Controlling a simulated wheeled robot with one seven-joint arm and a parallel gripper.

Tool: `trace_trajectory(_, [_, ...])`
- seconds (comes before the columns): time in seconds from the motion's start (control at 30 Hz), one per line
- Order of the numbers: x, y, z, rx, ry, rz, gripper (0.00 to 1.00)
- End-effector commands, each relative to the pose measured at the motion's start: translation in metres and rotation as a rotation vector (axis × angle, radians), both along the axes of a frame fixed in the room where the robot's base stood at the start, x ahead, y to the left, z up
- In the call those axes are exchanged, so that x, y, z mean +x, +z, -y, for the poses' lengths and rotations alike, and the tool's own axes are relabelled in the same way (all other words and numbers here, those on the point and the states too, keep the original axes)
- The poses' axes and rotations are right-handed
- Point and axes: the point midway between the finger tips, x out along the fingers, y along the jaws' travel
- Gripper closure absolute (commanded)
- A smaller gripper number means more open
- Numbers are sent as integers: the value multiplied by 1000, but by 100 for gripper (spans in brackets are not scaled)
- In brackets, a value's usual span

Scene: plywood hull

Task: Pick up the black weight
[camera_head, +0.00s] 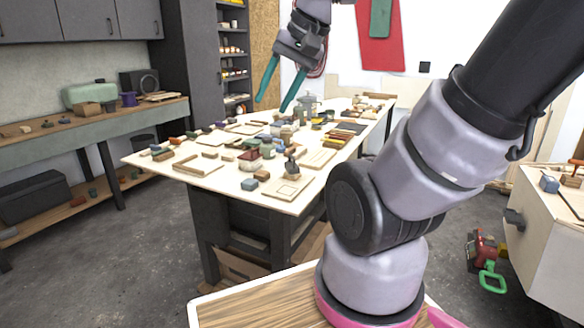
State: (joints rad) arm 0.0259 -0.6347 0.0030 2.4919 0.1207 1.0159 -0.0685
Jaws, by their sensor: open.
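My gripper (273,105) hangs in the upper middle of the head view, with its two teal fingers apart and nothing between them. It appears above the far side of a plywood-topped table (205,178) crowded with small objects. A small dark upright object (291,166) stands near the table's front right corner, but I cannot tell whether it is the black weight. Other dark pieces on the table are too small to make out. The gripper looks apart from all of them.
A workbench (70,130) with a green case and a black box runs along the left wall. A pale cabinet (550,240) with items on top stands at right. A red and green object (487,262) lies on the floor beside it. Grey floor is clear left of the table.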

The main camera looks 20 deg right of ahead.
Motion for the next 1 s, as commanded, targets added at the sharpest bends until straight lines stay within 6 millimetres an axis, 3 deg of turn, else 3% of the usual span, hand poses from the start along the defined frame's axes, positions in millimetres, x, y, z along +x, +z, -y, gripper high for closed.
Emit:
trace_trajectory(0.1, [6,-27,-28,181,-14,-209,50])
trace_trajectory(0.27, [20,-43,-66,473,-53,-444,50])
trace_trajectory(0.4, [47,-45,-91,753,-114,-597,50])
trace_trajectory(0.57, [97,-46,-100,1091,-225,-700,50])
trace_trajectory(0.77, [176,-64,-74,1510,-435,-705,50])
trace_trajectory(0.87, [216,-85,-44,1706,-573,-650,50])
trace_trajectory(1.0, [261,-132,13,1940,-804,-509,50])
